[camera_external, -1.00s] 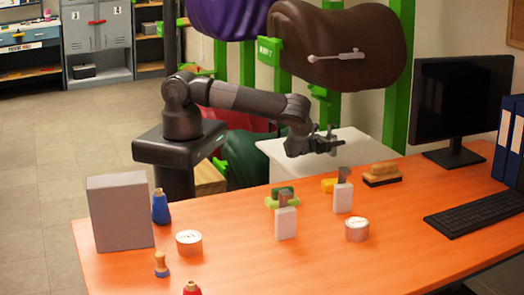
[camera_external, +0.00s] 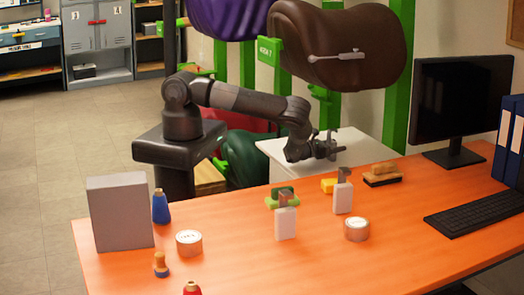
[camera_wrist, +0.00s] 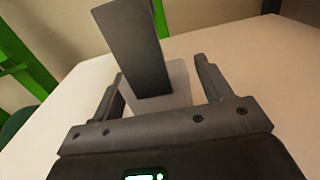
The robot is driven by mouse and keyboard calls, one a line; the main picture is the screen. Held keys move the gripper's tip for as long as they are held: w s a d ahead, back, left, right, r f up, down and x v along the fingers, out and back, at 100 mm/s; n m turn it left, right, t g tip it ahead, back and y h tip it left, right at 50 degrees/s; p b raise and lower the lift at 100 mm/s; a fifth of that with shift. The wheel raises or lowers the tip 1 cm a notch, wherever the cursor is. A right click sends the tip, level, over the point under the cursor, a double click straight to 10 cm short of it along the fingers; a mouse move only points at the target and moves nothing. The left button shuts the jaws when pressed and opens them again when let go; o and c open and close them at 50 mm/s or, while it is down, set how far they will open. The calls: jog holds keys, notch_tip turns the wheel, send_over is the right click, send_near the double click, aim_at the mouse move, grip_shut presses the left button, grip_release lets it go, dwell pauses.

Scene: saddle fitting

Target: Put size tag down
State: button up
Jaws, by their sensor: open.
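My gripper (camera_external: 328,148) is low over the white table (camera_external: 355,152) behind the orange desk. In the wrist view my gripper (camera_wrist: 162,72) is open, with one finger on each side of a size tag. That tag has a tall dark grey upright part (camera_wrist: 130,45) and a pale block (camera_wrist: 178,80) at its foot. The pale block appears to be on the white table; its contact is partly hidden by my gripper. I cannot make this tag out clearly in the external view.
The orange desk (camera_external: 320,265) also holds a green item (camera_external: 282,200), a brush (camera_external: 382,175), two round tins (camera_external: 189,243), bottles, a grey box (camera_external: 120,212), a monitor (camera_external: 460,105) and a keyboard (camera_external: 478,210). A brown saddle (camera_external: 340,50) hangs above on green posts.

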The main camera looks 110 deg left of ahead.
jog(key=shift+r, duration=0.15)
jog(key=v, duration=1.2)
